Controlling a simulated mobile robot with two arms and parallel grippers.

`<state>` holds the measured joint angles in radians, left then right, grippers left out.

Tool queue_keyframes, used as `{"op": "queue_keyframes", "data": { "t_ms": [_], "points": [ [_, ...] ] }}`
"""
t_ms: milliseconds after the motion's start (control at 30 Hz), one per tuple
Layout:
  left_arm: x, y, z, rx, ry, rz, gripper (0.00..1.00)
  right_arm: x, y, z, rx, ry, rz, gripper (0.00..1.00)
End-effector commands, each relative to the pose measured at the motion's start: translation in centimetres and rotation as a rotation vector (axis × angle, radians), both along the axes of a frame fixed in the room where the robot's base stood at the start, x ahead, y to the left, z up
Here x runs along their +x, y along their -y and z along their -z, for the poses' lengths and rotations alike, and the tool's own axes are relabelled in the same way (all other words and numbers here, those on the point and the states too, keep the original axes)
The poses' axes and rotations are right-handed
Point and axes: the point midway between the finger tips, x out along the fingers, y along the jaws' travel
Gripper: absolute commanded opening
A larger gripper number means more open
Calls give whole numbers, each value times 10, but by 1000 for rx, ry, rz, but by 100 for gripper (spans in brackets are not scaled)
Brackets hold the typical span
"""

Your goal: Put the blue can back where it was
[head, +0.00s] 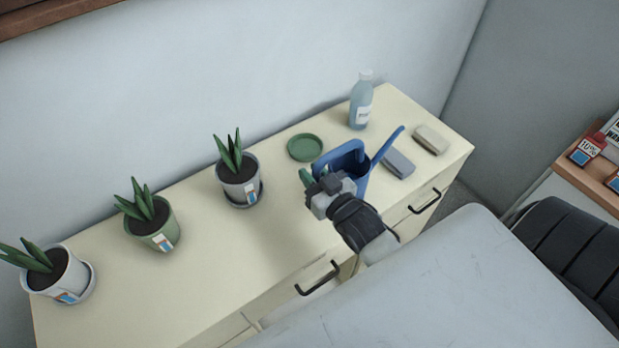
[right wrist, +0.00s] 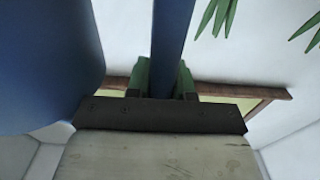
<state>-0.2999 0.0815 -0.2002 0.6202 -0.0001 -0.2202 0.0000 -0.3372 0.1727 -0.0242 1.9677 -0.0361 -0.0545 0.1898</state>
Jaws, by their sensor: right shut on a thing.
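The blue can is a watering can (head: 357,170) with a long spout pointing up to the right, over the right half of the cream cabinet (head: 200,290). My right gripper (head: 308,181) is at its left side, shut on its handle. In the right wrist view, the blue handle strip (right wrist: 172,45) passes between the green fingers (right wrist: 163,78), and the can's body (right wrist: 48,60) fills the left. I cannot tell whether the can touches the cabinet top. My left gripper is not in view.
A green saucer (head: 305,147), a blue bottle (head: 361,103), a grey-blue block (head: 398,164) and a beige block (head: 431,139) are close around the can. Potted plants (head: 239,188) (head: 150,232) (head: 57,275) line the cabinet's left part. Bare top shows between them and the front edge.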

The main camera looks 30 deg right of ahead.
Motion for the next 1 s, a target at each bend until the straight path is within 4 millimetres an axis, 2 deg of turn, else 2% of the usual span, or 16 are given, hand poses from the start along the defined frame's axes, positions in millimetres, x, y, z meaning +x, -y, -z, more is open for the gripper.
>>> {"op": "queue_keyframes", "data": {
  "t_ms": [100,200,500,900,933,1000],
  "points": [
    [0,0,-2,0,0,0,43,10,-3,3,-4,6,0,0],
    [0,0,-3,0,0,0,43,12,-4,9,-4,4,0,0],
    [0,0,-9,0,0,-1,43,12,-4,44,-4,4,0,0],
    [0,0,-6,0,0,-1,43,11,-4,49,-4,5,-1,0],
    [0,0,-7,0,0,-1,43,11,-4,50,-1,0,0,27],
    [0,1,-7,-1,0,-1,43,11,-4,50,-1,0,0,38]
  ]
}}
